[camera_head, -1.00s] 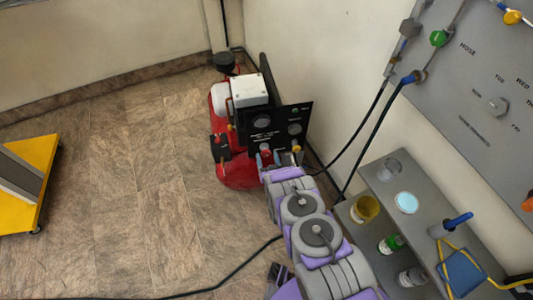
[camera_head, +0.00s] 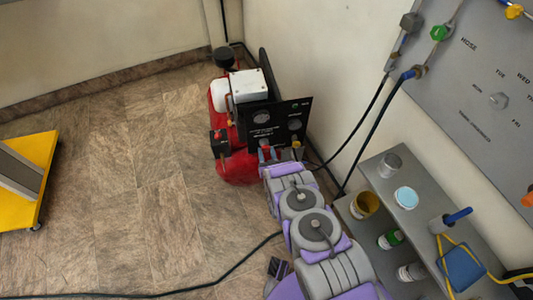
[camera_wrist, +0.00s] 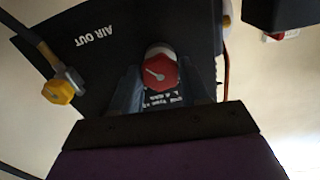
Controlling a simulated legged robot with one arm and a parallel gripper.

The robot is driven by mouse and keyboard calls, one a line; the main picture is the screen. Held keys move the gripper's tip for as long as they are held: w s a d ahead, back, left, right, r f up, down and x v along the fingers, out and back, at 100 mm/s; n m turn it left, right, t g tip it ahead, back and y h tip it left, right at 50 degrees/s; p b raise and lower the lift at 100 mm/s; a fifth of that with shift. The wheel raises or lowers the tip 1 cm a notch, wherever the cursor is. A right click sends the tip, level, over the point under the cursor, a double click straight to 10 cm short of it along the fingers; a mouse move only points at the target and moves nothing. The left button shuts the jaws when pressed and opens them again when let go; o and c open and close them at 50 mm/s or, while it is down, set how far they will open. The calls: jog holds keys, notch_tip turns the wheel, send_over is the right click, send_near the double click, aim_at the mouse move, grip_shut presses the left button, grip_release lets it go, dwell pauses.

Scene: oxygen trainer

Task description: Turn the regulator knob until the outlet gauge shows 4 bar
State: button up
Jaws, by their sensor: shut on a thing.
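The red regulator knob (camera_wrist: 161,74) shows in the wrist view with a pale pointer mark on its face. My gripper (camera_wrist: 160,88) has one finger on each side of it and is shut on it. In the head view my gripper (camera_head: 268,154) is at the lower edge of the black panel (camera_head: 277,110) and hides the knob. Two round gauges sit on that panel, one on the left (camera_head: 261,116) and one on the right (camera_head: 295,124). Their needles are too small to read, and I cannot tell which is the outlet gauge.
The red compressor (camera_head: 237,168) stands on the floor behind the panel. A yellow valve (camera_wrist: 60,90) sits near the "AIR OUT" label. A grey shelf (camera_head: 378,160) with cups and bottles stands at right. A yellow cart (camera_head: 38,160) is far left.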

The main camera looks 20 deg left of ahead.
jog(key=shift+f+n+p, duration=0.1)
jog(key=shift+n+p, duration=0.25)
jog(key=shift+n, duration=0.35)
jog(key=o, duration=1.1)
jog(key=shift+c, duration=0.2)
